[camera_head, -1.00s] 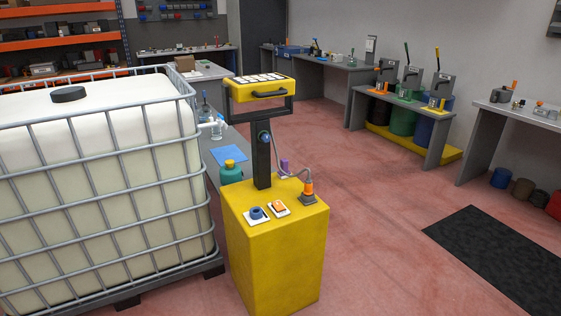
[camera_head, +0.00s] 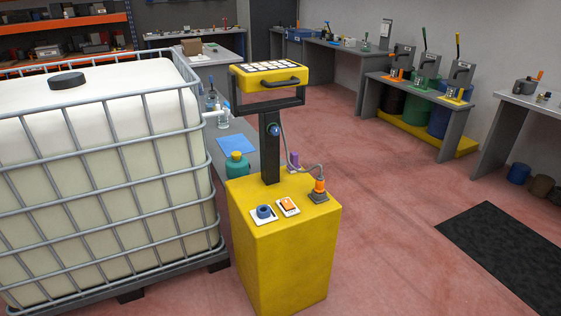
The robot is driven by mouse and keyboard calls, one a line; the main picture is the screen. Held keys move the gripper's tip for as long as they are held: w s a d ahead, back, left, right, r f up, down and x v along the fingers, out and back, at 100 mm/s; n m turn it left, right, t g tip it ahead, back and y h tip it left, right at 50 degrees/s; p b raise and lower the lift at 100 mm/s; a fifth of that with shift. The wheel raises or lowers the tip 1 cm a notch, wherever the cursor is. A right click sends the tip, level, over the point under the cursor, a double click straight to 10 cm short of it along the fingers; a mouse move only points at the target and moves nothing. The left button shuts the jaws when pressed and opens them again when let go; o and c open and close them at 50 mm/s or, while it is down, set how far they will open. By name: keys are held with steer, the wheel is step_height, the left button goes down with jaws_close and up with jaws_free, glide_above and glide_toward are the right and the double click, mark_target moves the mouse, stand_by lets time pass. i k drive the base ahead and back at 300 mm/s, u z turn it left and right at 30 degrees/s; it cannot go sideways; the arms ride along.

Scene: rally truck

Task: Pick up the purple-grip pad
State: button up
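A small purple thing (camera_head: 294,158) stands on the yellow cabinet's (camera_head: 290,262) top, towards the back and just right of the dark post. It is partly hidden by the post and cable, and I cannot tell whether it is the grip of a pad. On the front of the same top lie a pad with an orange grip (camera_head: 288,204) and a white pad with a blue ring-shaped grip (camera_head: 264,212). My gripper is not in view.
A yellow keypad box (camera_head: 268,77) tops the dark post (camera_head: 269,150). An orange-and-grey plug-like thing (camera_head: 319,190) stands at the cabinet's right, by a cable. A caged white tank (camera_head: 100,170) blocks the left. Floor right of the cabinet is clear up to a black mat (camera_head: 515,240).

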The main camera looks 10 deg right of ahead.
mark_target(293, 160)
steer(key=u, duration=0.65)
steer(key=i, duration=0.85)
steer(key=u, duration=0.4)
